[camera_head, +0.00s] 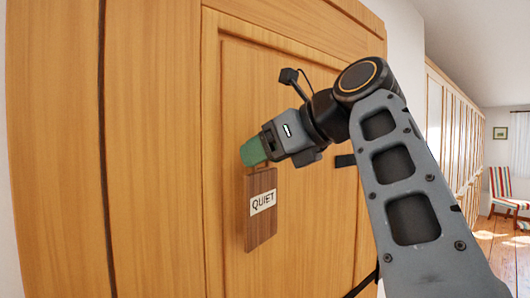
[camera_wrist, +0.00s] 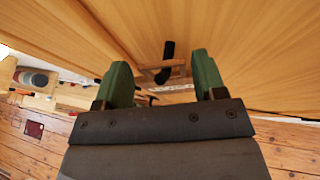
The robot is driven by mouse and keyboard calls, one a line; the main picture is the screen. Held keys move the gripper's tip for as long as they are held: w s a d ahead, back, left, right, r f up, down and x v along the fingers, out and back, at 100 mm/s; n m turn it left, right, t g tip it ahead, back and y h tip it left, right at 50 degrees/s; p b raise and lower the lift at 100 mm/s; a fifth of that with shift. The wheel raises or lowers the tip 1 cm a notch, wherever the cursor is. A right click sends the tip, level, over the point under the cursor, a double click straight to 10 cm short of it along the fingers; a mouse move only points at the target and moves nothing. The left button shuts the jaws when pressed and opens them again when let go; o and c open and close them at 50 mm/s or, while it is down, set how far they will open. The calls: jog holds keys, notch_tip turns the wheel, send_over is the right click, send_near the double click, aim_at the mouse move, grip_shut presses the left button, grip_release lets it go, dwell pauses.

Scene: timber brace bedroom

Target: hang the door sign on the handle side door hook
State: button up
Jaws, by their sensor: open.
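The door sign (camera_head: 261,212) is a brown wooden plate with a white label reading QUIET. In the head view it hangs upright against the wooden door (camera_head: 310,215), just below my gripper (camera_head: 253,151). In the wrist view my gripper (camera_wrist: 162,82) is open, its two green fingers apart with nothing clamped between them. Beyond them a black door hook (camera_wrist: 168,52) shows at the sign's wooden top loop (camera_wrist: 152,70); the loop appears to be on the hook. In the head view my gripper hides this hook and the loop.
A dark fitting (camera_head: 345,160) sits on the door to the right of my gripper, partly behind my arm. A striped chair (camera_head: 503,187) stands far right, beyond a row of wooden cabinet fronts (camera_head: 455,135). Wooden floor there looks clear.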

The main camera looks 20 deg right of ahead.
jog(key=shift+w+d, duration=0.1)
jog(key=shift+d+r, duration=0.25)
jog(key=shift+d, duration=0.05)
jog(key=v, duration=1.1)
jog(key=shift+s, duration=0.5)
jog(key=shift+a+f, duration=0.1)
jog(key=shift+a, duration=0.1)
